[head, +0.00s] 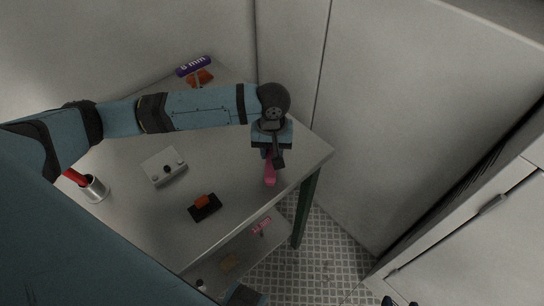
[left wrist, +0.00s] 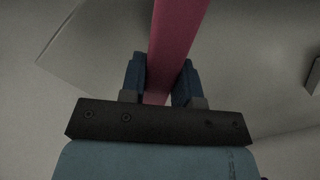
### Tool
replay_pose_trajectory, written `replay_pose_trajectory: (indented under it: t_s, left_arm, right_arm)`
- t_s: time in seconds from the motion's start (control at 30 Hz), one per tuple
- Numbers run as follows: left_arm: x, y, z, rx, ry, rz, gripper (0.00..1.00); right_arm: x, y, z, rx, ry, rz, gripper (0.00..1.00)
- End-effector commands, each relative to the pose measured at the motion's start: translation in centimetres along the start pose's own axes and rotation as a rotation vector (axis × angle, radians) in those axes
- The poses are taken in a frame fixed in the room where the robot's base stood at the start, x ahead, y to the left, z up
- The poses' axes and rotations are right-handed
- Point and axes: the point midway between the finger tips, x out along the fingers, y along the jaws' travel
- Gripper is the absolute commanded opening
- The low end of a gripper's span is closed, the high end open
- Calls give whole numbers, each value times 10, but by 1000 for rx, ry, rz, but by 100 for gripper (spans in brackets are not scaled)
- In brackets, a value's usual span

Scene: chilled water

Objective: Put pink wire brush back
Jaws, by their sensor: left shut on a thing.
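The pink wire brush (head: 270,174) shows as a pink bar at the right part of the tabletop in the head view. My left gripper (head: 270,155) is shut on it. In the left wrist view the pink brush (left wrist: 174,45) runs up between the two blue fingers of my left gripper (left wrist: 160,80). Its far end is out of that view. I cannot tell whether it touches the table. The blue fingertips of my right gripper (head: 401,302) just show at the bottom edge of the head view, apart, with nothing seen between them.
The grey table (head: 235,210) has a white box with knobs (head: 164,167), a black-and-orange item (head: 204,206), a metal cup (head: 94,189) with a red item, and a purple "8 mm" item (head: 193,66). A pink lettered item (head: 261,226) is on the lower shelf. Walls stand close behind and right.

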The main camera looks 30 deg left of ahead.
Motion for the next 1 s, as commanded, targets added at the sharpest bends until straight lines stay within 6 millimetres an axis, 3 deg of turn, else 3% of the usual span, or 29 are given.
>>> replay_pose_trajectory:
  t_s: [0.17,0.53,0.57,0.63,1.0]
  left_arm:
    - [27,0,0,0,-2,-1,0]
    - [30,0,0,0,-1,0,0]
    - [30,0,-1,0,0,0,36]
    - [30,0,-1,0,0,0,52]
    - [26,0,-1,1,0,1,55]
  right_arm:
    - [2,-1,2,3,-2,-2,57]
    - [0,-2,-2,2,-1,-4,57]
    - [1,-2,-1,2,0,-4,57]
    - [2,-2,0,2,1,-4,57]
    - [4,-2,4,4,-5,-3,57]
